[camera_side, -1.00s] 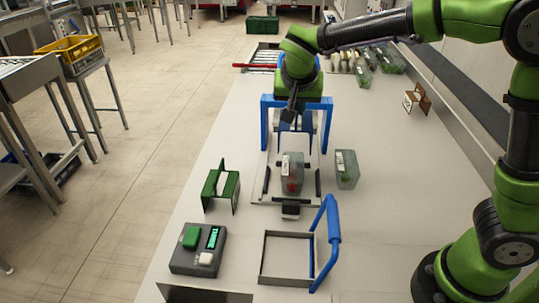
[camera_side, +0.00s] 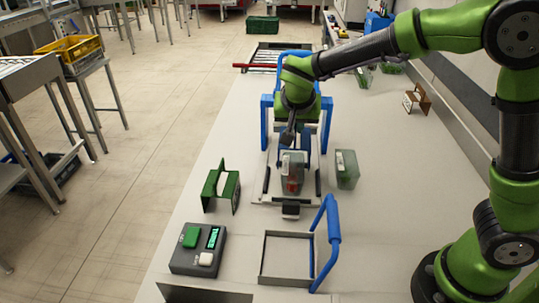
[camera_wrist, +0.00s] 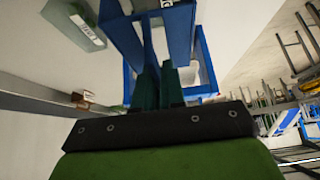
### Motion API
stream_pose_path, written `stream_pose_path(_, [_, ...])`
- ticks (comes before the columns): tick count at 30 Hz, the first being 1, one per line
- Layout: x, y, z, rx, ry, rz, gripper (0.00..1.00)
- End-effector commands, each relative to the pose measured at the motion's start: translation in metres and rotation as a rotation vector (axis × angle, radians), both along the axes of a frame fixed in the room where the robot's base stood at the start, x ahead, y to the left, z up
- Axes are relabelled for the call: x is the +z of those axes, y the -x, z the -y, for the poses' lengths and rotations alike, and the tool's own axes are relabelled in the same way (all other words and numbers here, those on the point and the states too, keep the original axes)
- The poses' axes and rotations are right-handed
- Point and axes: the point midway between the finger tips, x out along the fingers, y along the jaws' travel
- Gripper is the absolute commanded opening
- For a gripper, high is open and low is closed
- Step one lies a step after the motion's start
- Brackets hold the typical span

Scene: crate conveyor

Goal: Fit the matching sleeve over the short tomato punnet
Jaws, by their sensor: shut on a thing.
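The tomato punnet (camera_side: 291,183), clear with red contents and a white label, stands on the fixture plate in the middle of the table. My gripper (camera_side: 289,140) is directly above it, pointing down. It is shut on a blue sleeve (camera_side: 281,157), whose sides hang down at the punnet's upper part. I cannot tell whether the sleeve touches the punnet. In the wrist view my gripper's dark fingers (camera_wrist: 158,85) reach in among the blue walls of the sleeve (camera_wrist: 122,38). The tomato punnet is not clear there.
A green sleeve (camera_side: 222,187) stands at left and a brown one (camera_side: 417,98) at far right. A blue frame (camera_side: 266,115) rises behind the punnet. A blue-handled metal frame (camera_side: 288,233) and button box (camera_side: 198,250) lie in front.

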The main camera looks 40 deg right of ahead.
Motion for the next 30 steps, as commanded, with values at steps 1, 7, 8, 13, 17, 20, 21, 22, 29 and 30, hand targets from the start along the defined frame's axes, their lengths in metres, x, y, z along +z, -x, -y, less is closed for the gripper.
stream_pose_path(1, [0.000, 0.000, 0.000, 0.000, 0.000, 0.000, 0.00])
stream_pose_path(7, [0.000, 0.000, 0.000, 0.000, 0.000, 0.000, 0.00])
stream_pose_path(8, [0.000, 0.000, 0.000, 0.000, 0.000, 0.000, 0.00])
stream_pose_path(13, [0.000, 0.000, 0.000, 0.000, 0.000, 0.000, 0.00])
stream_pose_path(17, [-0.004, 0.000, 0.000, -0.001, 0.001, -0.001, 0.00])
stream_pose_path(20, [-0.007, 0.000, 0.000, 0.000, 0.001, -0.001, 0.00])
stream_pose_path(21, [-0.008, 0.000, 0.000, 0.000, 0.001, -0.001, 0.00])
stream_pose_path(22, [-0.009, 0.000, 0.000, 0.000, 0.001, -0.001, 0.00])
stream_pose_path(29, [-0.016, 0.000, 0.000, 0.000, 0.001, -0.001, 0.00])
stream_pose_path(30, [-0.017, 0.000, 0.000, 0.000, 0.001, -0.001, 0.00])
